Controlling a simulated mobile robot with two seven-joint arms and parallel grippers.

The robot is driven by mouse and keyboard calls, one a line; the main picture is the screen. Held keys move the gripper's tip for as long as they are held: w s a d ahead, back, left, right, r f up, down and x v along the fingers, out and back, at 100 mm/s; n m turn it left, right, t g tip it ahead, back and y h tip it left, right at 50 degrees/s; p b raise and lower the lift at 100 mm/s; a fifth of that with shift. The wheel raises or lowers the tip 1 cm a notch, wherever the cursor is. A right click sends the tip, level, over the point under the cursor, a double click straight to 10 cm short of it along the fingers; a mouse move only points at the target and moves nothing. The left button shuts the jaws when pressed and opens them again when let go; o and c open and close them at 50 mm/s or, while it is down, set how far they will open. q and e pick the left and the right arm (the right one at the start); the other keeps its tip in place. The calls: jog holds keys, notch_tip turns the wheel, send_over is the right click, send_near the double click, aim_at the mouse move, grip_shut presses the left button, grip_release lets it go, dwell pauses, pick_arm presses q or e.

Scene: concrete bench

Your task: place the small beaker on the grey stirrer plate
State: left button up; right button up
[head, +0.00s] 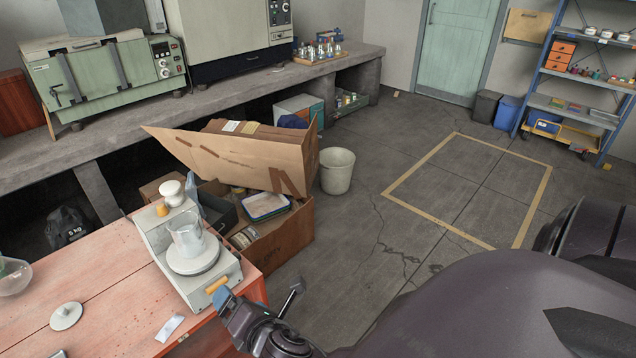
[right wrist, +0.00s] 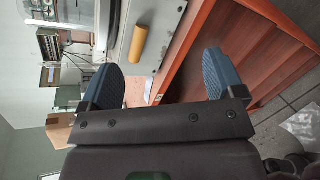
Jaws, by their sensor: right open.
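The small clear glass beaker (head: 187,238) stands upright on the pale round plate (head: 193,265) of the grey stirrer (head: 150,222), on the red bench. No gripper touches the beaker. My right gripper (head: 260,297) is open and empty, just off the stirrer's near right corner and the bench edge. In the right wrist view its two blue fingers (right wrist: 162,68) are spread wide, with part of the stirrer (right wrist: 160,22) beyond them. An orange cylinder (head: 216,285) is at the stirrer's near edge; it also shows in the right wrist view (right wrist: 138,43). My left gripper is out of view.
A white lid-like disc (head: 66,316), a white slip (head: 169,327) and a glass bowl (head: 14,277) are on the bench's left part. A white-topped bottle (head: 172,190) stands behind the beaker. An open cardboard box (head: 285,232) sits beyond the bench.

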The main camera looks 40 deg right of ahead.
jog(key=s+d+f+m+g, duration=0.1)
jog(key=s+d+f+m, duration=0.4)
jog(key=m, duration=0.6)
jog(key=s+d+f+m+g+y, duration=0.1)
jog(key=s+d+f+m, duration=0.3)
jog(key=m, duration=0.7)
notch_tip(320, 180, down, 2)
jog(key=s, duration=0.2)
jog(key=shift+s+d+f+y, duration=0.25)
jog(key=shift+s+d+y, duration=0.05)
jog(key=shift+s+d, duration=0.05)
